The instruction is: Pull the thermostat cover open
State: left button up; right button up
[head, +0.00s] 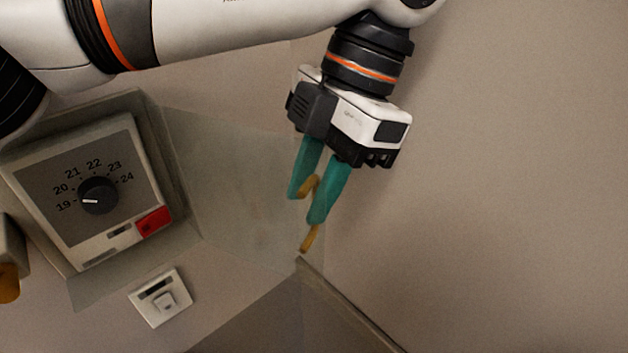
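The thermostat (85,190) is a pale wall box at the left of the head view, with a grey face, a black dial and numbers from 19 to 24. Its clear cover (235,190) stands swung out to the right of the box, so the dial is uncovered. My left gripper (309,215) is at the cover's far right edge, pointing down. Its two teal fingers with yellow tips are apart, with a gap between them. They overlap the cover's edge in the picture; whether they touch it I cannot tell. My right gripper is not in view.
A red patch (153,221) is on the thermostat's lower right. A small white wall switch (160,297) is below the box. A pale fitting with a yellow part (9,283) is at the left edge. The wall at the right is bare.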

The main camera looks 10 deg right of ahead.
pick_arm(q)
jog(key=shift+w+d+r, duration=0.1)
jog(key=shift+r, duration=0.25)
notch_tip(320, 180, up, 9)
jog(key=shift+r+p, duration=0.15)
jog(key=shift+p, duration=1)
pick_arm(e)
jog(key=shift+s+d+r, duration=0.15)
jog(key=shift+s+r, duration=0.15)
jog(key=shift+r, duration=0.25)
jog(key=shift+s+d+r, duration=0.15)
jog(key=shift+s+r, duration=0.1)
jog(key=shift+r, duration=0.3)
